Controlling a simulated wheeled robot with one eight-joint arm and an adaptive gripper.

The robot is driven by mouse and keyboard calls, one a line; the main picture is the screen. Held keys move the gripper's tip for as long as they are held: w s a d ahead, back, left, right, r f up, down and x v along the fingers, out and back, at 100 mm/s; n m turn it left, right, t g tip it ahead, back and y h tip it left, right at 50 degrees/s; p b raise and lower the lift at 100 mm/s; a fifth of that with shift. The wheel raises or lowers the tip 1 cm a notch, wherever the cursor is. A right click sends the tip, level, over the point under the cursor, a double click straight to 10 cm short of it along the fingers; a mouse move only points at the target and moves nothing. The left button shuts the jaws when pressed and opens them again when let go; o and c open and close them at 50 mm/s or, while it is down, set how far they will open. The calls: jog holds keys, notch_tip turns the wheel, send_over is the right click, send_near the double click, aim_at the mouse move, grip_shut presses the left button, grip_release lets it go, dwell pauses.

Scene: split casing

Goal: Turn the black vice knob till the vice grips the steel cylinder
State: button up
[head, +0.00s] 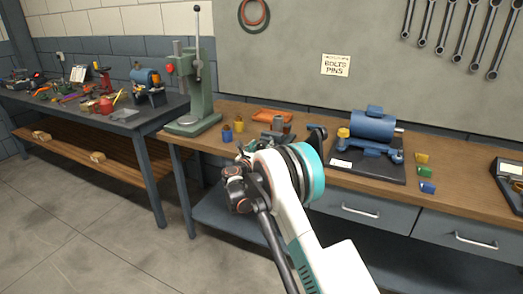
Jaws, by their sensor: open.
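A small grey vice (272,134) stands on the wooden bench, just beyond my arm, which hides its lower front part. A short grey cylinder (278,123), probably the steel one, shows at the vice; whether the jaws touch it is too small to tell. A dark knob-like part (317,132) shows to the right of the vice, partly behind my wrist. My gripper (243,149) is in front of the vice at the bench's front edge, mostly hidden by my own arm. It is open, and I see nothing held in it.
A blue motor-like casing (373,125) sits on a black board (355,177) to the right. Coloured blocks (424,172) lie beside it. A green press (195,85) stands left, with small yellow and blue pots (238,125) nearby. An orange pouch (272,115) lies behind the vice.

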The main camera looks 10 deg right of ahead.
jog(key=shift+c, duration=0.3)
jog(key=c, duration=1)
